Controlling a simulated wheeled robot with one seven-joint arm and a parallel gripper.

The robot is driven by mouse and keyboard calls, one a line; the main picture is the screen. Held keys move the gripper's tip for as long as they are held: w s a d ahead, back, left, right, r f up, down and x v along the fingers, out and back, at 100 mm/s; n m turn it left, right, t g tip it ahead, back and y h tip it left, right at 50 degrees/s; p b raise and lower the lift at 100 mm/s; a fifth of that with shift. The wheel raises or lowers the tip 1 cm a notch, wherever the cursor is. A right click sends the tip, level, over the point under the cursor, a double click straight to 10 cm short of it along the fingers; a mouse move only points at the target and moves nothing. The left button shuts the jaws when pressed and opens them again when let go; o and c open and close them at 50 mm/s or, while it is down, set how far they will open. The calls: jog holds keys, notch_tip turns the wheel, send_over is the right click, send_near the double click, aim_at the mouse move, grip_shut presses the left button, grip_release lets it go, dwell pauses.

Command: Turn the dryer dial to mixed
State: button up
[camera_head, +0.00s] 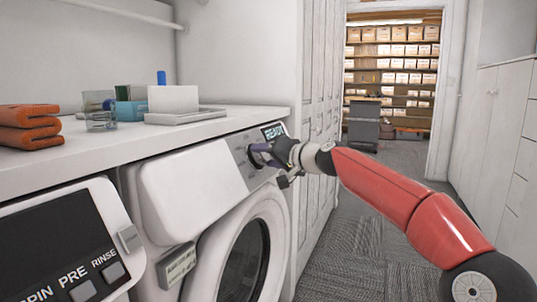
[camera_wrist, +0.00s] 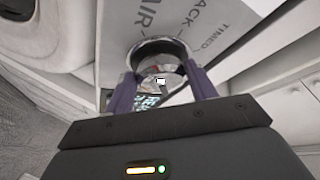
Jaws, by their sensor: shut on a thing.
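The dryer (camera_head: 195,195) is the white front-loader under the counter, with a round door and a grey control panel (camera_head: 240,160). A lit display on the panel reads READY. My gripper (camera_head: 262,155) is at the panel, just below that display. In the wrist view the round, shiny dial (camera_wrist: 160,50) sits between the two purple fingers of my gripper (camera_wrist: 163,88), which are shut on its sides. Panel words near it read AIR, RACK or similar, and TIMED, partly cut off. The dial's pointer and the mixed label cannot be made out.
A second machine (camera_head: 70,250) with PRE and RINSE buttons stands at front left. Folded orange towels (camera_head: 30,125), a glass (camera_head: 99,110) and a white box (camera_head: 173,98) are on the counter (camera_head: 130,140). The carpeted aisle to the right is free; shelves with boxes are beyond the doorway.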

jog(key=shift+a+r+m+h+p, duration=0.1)
jog(key=shift+r+m+h+p, duration=0.1)
jog(key=shift+m+h+p, duration=0.65)
jog(key=shift+a+r+m+h+p, duration=0.1)
jog(key=shift+r+m+h+p, duration=0.2)
jog(key=shift+m+p, duration=1.05)
jog(key=shift+a+r+m+h+p, duration=0.15)
jog(key=shift+m+h+p, duration=0.45)
jog(key=shift+m, duration=1)
jog(key=shift+d, duration=0.1)
jog(key=o, duration=1)
jog(key=shift+f, duration=0.15)
jog(key=shift+s, duration=0.1)
jog(key=b+v, duration=0.2)
jog(key=v, duration=0.5)
jog(key=shift+s+d+r, duration=0.2)
jog(key=shift+d+r, duration=0.05)
jog(key=shift+r, duration=0.05)
